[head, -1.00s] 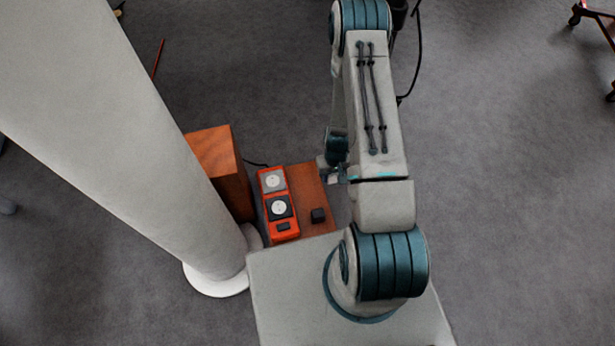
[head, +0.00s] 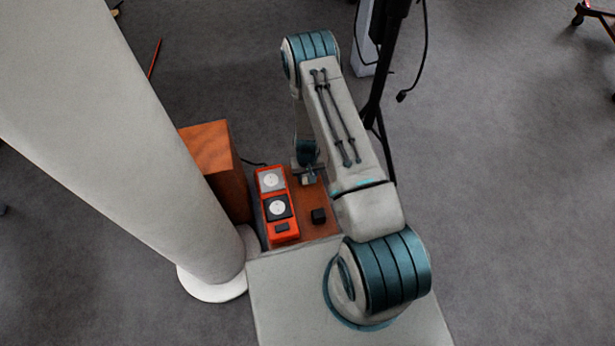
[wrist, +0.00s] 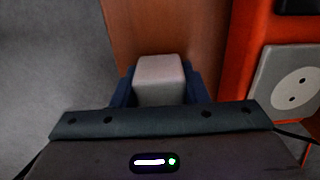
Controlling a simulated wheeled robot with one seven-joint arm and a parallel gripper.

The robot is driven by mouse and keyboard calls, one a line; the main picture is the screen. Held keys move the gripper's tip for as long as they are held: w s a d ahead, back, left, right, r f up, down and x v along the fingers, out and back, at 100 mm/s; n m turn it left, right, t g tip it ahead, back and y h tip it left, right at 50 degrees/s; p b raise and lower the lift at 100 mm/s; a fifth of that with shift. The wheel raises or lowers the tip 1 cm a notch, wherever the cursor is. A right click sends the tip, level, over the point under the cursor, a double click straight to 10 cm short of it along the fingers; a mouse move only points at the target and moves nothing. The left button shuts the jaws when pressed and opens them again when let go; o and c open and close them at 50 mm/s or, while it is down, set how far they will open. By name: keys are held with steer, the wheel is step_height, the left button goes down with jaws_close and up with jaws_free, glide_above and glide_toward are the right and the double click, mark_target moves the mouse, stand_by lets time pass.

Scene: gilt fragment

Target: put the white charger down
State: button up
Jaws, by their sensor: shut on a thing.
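My gripper (head: 309,177) is over the far part of a low brown wooden surface (head: 304,228). In the wrist view, its dark blue fingers (wrist: 160,88) are shut on the white charger (wrist: 159,72), a pale block with rounded edges, one finger on each side. Brown wood (wrist: 170,28) shows beyond the charger. I cannot tell whether the charger touches the wood. In the head view the charger is not clearly visible.
A red socket unit (head: 268,232) with a grey and a black socket stands left of my gripper. It also shows at the right in the wrist view (wrist: 240,60). A small black block (head: 318,216) lies nearer. A wooden box (head: 205,145) stands at left.

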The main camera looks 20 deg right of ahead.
steer(key=shift+f+b, duration=0.55)
steer(key=shift+b, duration=0.05)
steer(key=o, duration=1.3)
steer(key=shift+r, duration=0.1)
